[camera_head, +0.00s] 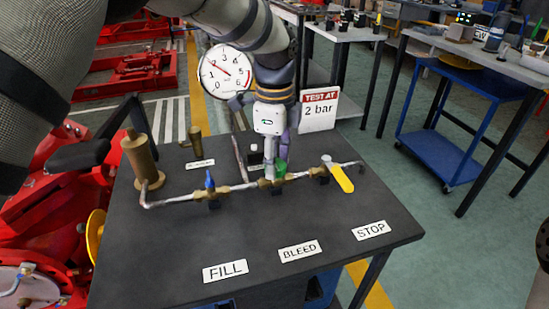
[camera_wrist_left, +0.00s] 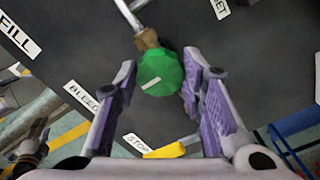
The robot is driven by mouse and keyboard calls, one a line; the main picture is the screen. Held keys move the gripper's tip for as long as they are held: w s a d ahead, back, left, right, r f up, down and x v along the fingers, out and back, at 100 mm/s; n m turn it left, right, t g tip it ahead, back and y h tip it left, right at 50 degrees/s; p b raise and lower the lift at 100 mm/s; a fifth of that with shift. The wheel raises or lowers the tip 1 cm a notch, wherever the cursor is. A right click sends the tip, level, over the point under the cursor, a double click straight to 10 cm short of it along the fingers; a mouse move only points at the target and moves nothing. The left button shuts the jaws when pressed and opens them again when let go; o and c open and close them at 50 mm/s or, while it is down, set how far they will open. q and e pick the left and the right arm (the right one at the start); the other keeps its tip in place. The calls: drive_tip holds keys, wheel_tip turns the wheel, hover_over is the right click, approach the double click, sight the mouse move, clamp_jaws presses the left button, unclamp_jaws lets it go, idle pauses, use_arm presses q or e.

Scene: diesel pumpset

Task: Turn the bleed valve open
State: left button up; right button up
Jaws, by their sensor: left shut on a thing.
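The bleed valve is the green knob (camera_head: 281,168) in the middle of the pipe (camera_head: 240,186) on the dark bench top (camera_head: 180,235). In the left wrist view the knob (camera_wrist_left: 160,73) carries a short white line that runs slantwise. My left gripper (camera_head: 272,172) comes down from above onto the knob. In the head view the gripper partly hides the knob. The BLEED label (camera_head: 299,251) lies in front of it.
A blue-handled valve (camera_head: 210,181) stands to the left on the pipe, and a yellow lever (camera_head: 342,179) to the right. A brass cylinder (camera_head: 139,158) stands at the left. A gauge (camera_head: 226,72) and a "TEST AT 2 bar" sign (camera_head: 319,110) are behind. The bench front is clear apart from labels.

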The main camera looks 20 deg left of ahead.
use_arm(q)
drive_tip(key=n+p, duration=0.1)
drive_tip(key=n, duration=0.3)
drive_tip(key=shift+n, duration=0.4)
drive_tip(key=n, duration=0.6)
drive_tip(key=shift+s, duration=0.1)
drive_tip(key=n, duration=0.5)
drive_tip(key=shift+d+n+p, duration=0.1)
drive_tip(key=shift+n+p, duration=0.2)
drive_tip(key=shift+n, duration=0.1)
drive_tip(key=n, duration=0.5)
drive_tip(key=shift+n, duration=0.4)
use_arm(e)
drive_tip(key=shift+w+r+t, duration=0.4)
drive_tip(key=shift+w+r, duration=0.6)
use_arm(q)
drive_tip(key=shift+f+n, duration=0.1)
drive_tip(key=shift+n, duration=0.2)
drive_tip(key=o, duration=1.1)
drive_tip(key=shift+o, duration=0.2)
